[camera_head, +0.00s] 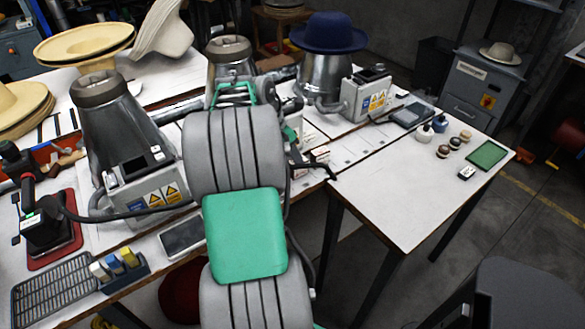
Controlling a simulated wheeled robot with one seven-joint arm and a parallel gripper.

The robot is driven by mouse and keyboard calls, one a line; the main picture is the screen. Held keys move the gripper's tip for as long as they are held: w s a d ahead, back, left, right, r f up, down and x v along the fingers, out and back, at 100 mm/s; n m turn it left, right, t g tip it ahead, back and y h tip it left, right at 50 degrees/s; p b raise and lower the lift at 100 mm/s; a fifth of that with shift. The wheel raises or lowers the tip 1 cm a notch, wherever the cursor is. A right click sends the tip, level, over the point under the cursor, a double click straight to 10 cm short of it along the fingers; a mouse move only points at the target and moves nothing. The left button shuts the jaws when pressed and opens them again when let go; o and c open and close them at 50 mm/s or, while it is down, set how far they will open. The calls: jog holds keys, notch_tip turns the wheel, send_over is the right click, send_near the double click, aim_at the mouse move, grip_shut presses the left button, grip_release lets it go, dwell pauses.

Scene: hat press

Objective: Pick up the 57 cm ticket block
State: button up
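Small white ticket blocks stand near the front edge of the table, just right of my arm: one (320,153) and another (299,173), partly hidden. Another small white block with dark print (467,172) lies on the right part of the table, beside a green mat. The prints are too small to read, so I cannot tell which is 57 cm. My gripper (315,166) shows only as dark finger parts beside the two blocks by my arm. The rest is hidden behind my grey and green arm, and I cannot tell whether it touches or holds a block.
Metal hat presses with control boxes stand left (118,125) and back (325,75), the latter under a blue hat (329,33). Several small knobs and bottles stand near the green mat (487,155). The right table's front (405,205) is clear. A dark stool (530,290) stands at lower right.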

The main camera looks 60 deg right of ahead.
jog(key=x, duration=0.6)
jog(key=shift+s+d, duration=0.1)
jog(key=shift+s, duration=0.05)
jog(key=shift+r, duration=0.15)
grip_shut()
